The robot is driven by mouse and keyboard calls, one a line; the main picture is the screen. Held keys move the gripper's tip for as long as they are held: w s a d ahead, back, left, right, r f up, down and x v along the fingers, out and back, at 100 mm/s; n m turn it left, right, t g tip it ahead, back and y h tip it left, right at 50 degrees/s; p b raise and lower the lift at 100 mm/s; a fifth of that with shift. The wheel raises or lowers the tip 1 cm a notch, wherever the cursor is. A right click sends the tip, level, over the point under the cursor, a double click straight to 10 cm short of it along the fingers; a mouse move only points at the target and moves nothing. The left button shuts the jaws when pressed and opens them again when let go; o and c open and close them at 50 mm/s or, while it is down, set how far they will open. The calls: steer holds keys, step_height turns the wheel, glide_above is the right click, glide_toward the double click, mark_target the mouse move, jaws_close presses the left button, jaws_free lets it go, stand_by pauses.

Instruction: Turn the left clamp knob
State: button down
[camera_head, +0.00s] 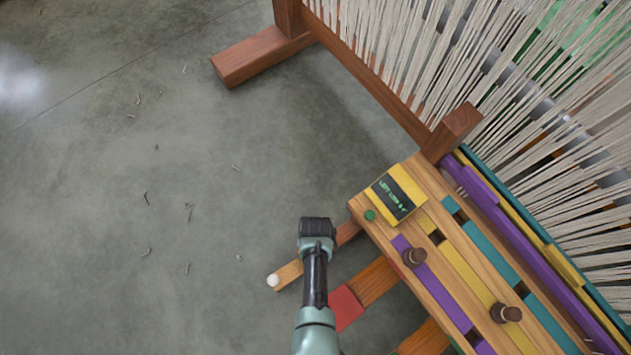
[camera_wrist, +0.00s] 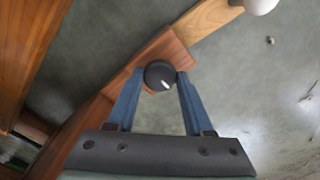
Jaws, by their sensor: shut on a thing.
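A round black knob (camera_wrist: 157,71) with a white pointer mark sits on a reddish-brown wooden piece in the wrist view. The two blue fingers of my gripper (camera_wrist: 160,81) stand on either side of it and are shut on it. The mark points toward the lower right of the picture. In the head view my gripper (camera_head: 317,228) is over the wooden bar at the loom's near left side, and its dark wrist hides the knob there. Only this one black knob shows.
The wooden bar ends in a white ball (camera_head: 273,281). Bare concrete floor (camera_head: 120,200), with scattered scraps, lies to the left.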

steer(key=shift+c, duration=1.5)
jaws_free()
steer(key=shift+r, duration=0.15)
step_height(320, 180, up, 13)
steer(key=p, duration=0.9)
steer(key=shift+f, duration=0.2)
